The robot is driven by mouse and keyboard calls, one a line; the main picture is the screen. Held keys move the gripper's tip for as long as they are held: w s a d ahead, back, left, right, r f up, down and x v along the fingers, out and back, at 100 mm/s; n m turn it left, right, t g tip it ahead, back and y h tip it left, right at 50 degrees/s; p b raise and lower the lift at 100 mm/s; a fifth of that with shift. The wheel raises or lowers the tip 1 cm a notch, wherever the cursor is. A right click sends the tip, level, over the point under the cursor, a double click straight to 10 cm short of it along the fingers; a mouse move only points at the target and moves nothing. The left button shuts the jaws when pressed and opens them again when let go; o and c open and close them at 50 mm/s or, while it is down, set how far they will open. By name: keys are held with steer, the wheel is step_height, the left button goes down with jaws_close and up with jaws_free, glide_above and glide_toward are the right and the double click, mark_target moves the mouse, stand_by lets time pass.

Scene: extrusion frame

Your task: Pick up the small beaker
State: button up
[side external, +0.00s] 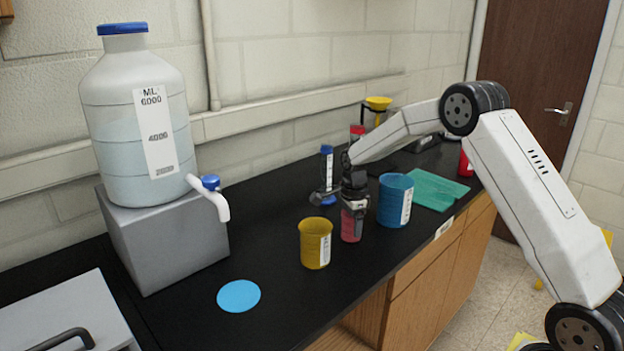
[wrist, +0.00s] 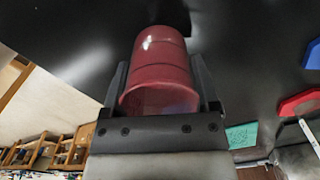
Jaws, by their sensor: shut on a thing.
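The small red beaker (side external: 350,228) is between the yellow and blue beakers on the black bench. My gripper (side external: 354,204) comes down on it from above and is shut on it. In the wrist view the red beaker (wrist: 160,88) fills the space between the two dark fingers of my gripper (wrist: 158,72), one on each side. The fingers and wrist hide its upper part in the side view. I cannot tell whether its base touches the bench.
A yellow beaker (side external: 315,245) stands close on the left and a larger blue beaker (side external: 395,203) close on the right. A blue-capped bottle (side external: 327,172) stands behind. A blue disc (side external: 239,296) lies front left, below a large carboy (side external: 110,120) on a grey block (side external: 165,243). A green mat (side external: 428,188) lies right.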

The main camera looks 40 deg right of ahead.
steer(key=shift+r, duration=0.2)
steer(key=shift+r, duration=1.3)
steer(key=s+a+r, duration=0.3)
steer(key=s+r, duration=0.6)
steer(key=s, duration=0.4)
steer(key=shift+s+r, duration=0.15)
steer(key=shift+r, duration=0.25)
steer(key=shift+s+a, duration=0.15)
stand_by(0.6)
